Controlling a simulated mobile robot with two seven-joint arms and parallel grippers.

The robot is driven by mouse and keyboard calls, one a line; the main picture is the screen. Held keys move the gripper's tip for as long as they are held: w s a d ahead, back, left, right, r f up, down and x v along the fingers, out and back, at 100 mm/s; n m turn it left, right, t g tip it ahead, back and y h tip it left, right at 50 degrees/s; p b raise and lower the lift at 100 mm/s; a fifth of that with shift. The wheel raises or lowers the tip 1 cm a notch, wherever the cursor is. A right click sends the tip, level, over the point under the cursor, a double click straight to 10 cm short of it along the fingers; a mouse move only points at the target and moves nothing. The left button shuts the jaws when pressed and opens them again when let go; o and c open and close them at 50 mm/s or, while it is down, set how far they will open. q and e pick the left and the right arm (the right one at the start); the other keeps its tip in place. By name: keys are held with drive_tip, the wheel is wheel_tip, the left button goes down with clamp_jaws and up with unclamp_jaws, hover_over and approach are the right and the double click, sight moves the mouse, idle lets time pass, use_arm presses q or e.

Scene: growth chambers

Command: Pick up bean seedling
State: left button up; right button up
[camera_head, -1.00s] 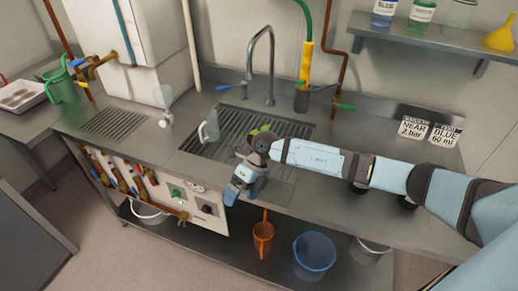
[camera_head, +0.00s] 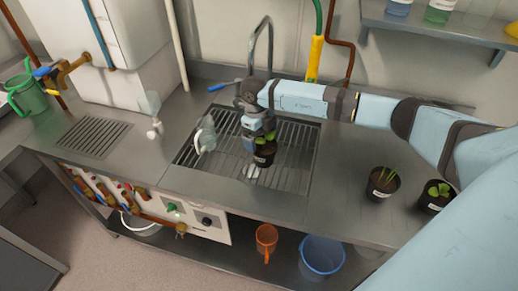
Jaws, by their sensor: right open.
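A dark pot with a white label and green leaves (camera_head: 265,156) stands on the slatted sink grate; I take it for the bean seedling, though its label is too small to read. My right gripper (camera_head: 257,146) points down over it, open, with its fingers at the leaves and the pot's rim. The gripper hides part of the plant, and I cannot tell whether the fingers touch the pot. A second leafy pot (camera_head: 434,204) stands at the right of the counter, partly cut by my arm. My left gripper is out of view.
A pot with thin grass-like shoots (camera_head: 382,184) stands on the counter. A clear jug (camera_head: 205,135) is left of the gripper, and a faucet (camera_head: 260,45) rises behind. The front counter strip is clear. An orange jug (camera_head: 266,238) and blue bucket (camera_head: 321,256) are below.

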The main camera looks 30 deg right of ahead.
sight(264, 150)
drive_tip(key=shift+s+d+f, duration=0.1)
drive_tip(key=shift+s+f, duration=0.4)
drive_tip(key=shift+f, duration=0.25)
wheel_tip(264, 150, down, 5)
drive_tip(key=shift+s+d+r+p, duration=0.1)
drive_tip(key=shift+d+r+p, duration=0.05)
drive_tip(key=shift+p, duration=0.6)
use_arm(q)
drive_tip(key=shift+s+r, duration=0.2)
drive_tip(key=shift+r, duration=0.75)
use_arm(e)
drive_tip(key=c, duration=0.7)
drive_tip(key=shift+r, duration=0.1)
drive_tip(key=shift+c, duration=0.5)
drive_tip(key=shift+r, duration=0.1)
